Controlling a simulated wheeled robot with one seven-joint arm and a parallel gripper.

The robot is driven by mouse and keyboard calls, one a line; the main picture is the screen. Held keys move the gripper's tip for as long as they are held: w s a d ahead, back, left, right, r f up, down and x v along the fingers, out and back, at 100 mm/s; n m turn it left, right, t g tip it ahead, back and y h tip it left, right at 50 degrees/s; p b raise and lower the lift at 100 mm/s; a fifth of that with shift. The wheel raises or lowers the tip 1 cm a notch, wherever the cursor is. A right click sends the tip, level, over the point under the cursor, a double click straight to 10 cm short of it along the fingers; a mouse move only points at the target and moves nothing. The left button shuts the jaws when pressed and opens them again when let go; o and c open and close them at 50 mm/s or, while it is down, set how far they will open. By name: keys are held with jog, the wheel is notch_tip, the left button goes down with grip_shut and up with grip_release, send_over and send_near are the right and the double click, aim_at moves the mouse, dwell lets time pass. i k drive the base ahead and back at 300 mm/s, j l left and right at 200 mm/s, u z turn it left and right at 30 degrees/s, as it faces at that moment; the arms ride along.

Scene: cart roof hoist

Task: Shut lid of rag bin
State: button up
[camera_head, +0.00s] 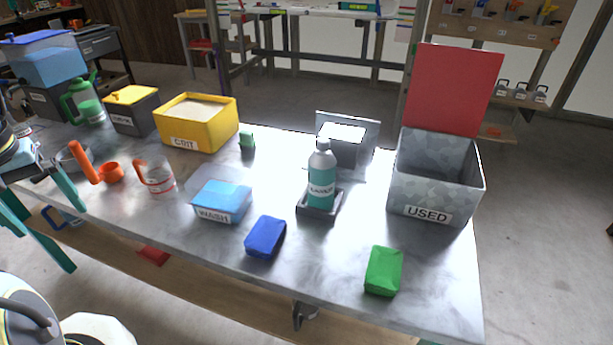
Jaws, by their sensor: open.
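The rag bin appears to be the grey patterned box labelled USED (428,196) at the right end of the table. Its red lid (452,88) stands open, nearly upright at the back edge, and the bin's top is uncovered. The bin's floor is mostly hidden by its front wall. My gripper (76,238) is at the far left, by the table's front left edge. Its two teal fingers are spread apart with no object visibly held. It is far from the bin and lid.
A bottle (321,176) in a dark tray stands left of the bin, with a grey panel (361,131) behind. A green block (384,270) and blue block (265,237) lie in front. A WASH tub (222,203), yellow GRIT box (197,122) and orange-handled jug (158,178) stand further left.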

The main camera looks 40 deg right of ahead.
aim_at(451, 89)
jog(key=k+l, duration=0.15)
jog(key=k, duration=0.15)
jog(key=k+l, duration=0.15)
jog(key=k, duration=0.15)
jog(key=k+l+u, duration=0.4)
jog(key=k+l, duration=1.25)
jog(key=l, duration=0.15)
